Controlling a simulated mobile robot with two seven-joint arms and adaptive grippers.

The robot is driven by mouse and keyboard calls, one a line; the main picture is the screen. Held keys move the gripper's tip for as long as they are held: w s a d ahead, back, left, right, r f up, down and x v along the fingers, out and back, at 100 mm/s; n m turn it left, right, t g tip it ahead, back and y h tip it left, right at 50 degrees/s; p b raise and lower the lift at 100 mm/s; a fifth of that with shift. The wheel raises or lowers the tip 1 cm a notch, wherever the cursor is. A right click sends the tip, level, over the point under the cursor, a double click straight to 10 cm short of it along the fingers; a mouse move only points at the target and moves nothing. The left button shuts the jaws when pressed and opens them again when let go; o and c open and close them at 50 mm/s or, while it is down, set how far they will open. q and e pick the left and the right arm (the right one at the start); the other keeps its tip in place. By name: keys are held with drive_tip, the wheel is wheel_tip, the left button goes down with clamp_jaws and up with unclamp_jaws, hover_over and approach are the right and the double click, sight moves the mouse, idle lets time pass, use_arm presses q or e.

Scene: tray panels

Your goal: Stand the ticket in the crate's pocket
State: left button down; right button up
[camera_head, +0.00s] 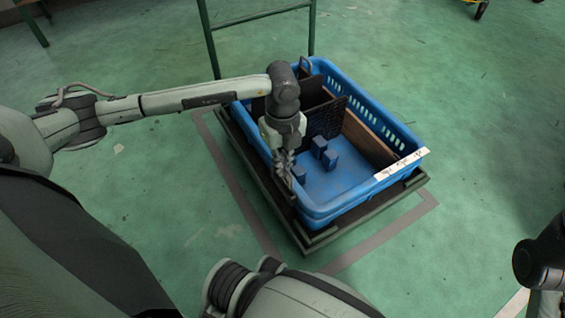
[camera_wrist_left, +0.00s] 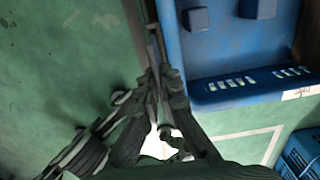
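The blue crate (camera_head: 350,203) sits on a low dark green cart, and its wall also shows in the left wrist view (camera_wrist_left: 222,103). A white strip with dark marks (camera_head: 403,164) lies along its right-hand rim; I cannot tell whether this is the ticket or part of the pocket. The strip's end also shows in the left wrist view (camera_wrist_left: 302,91). My left gripper (camera_head: 290,183) points down at the crate's left wall, and its fingers (camera_wrist_left: 160,76) are drawn close together. No ticket is clearly visible between them.
Inside the crate are small blue blocks (camera_head: 329,161), a black perforated divider (camera_head: 326,118) and a brown panel (camera_head: 368,137). A green frame (camera_head: 313,30) rises behind the crate. The green floor to the right is largely clear.

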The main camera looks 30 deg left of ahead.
sight(283, 177)
use_arm(q)
drive_tip(key=shift+f, duration=0.1)
drive_tip(key=shift+f+b, duration=0.7)
drive_tip(key=shift+f, duration=0.6)
drive_tip(key=shift+f, duration=0.15)
drive_tip(key=shift+f, duration=0.6)
drive_tip(key=c, duration=1.6)
unclamp_jaws()
drive_tip(key=shift+c, duration=0.2)
wheel_tip(283, 177, up, 12)
drive_tip(key=shift+f, duration=0.1)
